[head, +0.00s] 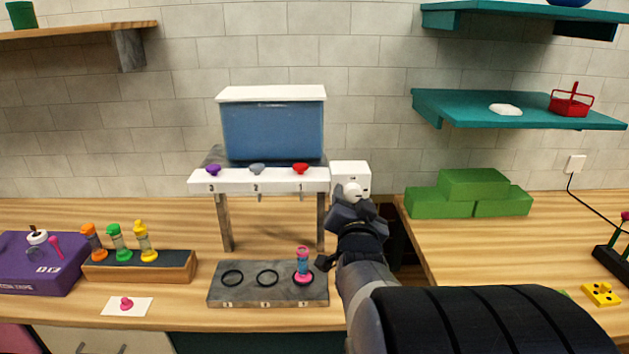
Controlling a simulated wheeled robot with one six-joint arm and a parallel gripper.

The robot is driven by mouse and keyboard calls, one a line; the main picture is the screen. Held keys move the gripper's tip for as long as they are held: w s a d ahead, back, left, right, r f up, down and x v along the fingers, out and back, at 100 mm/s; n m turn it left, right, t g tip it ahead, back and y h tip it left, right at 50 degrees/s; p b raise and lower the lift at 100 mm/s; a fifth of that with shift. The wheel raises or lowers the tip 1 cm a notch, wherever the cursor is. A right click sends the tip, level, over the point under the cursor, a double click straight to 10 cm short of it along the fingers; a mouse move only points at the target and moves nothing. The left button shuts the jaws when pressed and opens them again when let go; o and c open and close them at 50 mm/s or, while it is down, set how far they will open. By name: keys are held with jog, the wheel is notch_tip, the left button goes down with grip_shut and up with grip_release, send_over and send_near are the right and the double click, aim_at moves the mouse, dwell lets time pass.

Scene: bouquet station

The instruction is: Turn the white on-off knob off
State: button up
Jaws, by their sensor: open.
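The white on-off knob (352,190) sits on the front of a white box (351,174) at the right end of the white dispenser shelf. My gripper (350,206) is open and right in front of the knob, just below it in the picture. The gripper and wrist cover the lower part of the box. I cannot tell whether the fingers touch the knob, and the knob's exact angle is too small to read.
A blue tank (274,132) stands above the shelf with purple, grey and red knobs. Below is a grey tray (250,293) with rings and a pink-blue vial (303,263). Green blocks (470,193) lie to the right. A wooden rack (140,267) holds vials on the left.

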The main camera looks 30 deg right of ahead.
jog(key=shift+w+d, duration=0.25)
jog(key=shift+w, duration=0.05)
jog(key=c, duration=1)
jog(key=shift+o, duration=0.2)
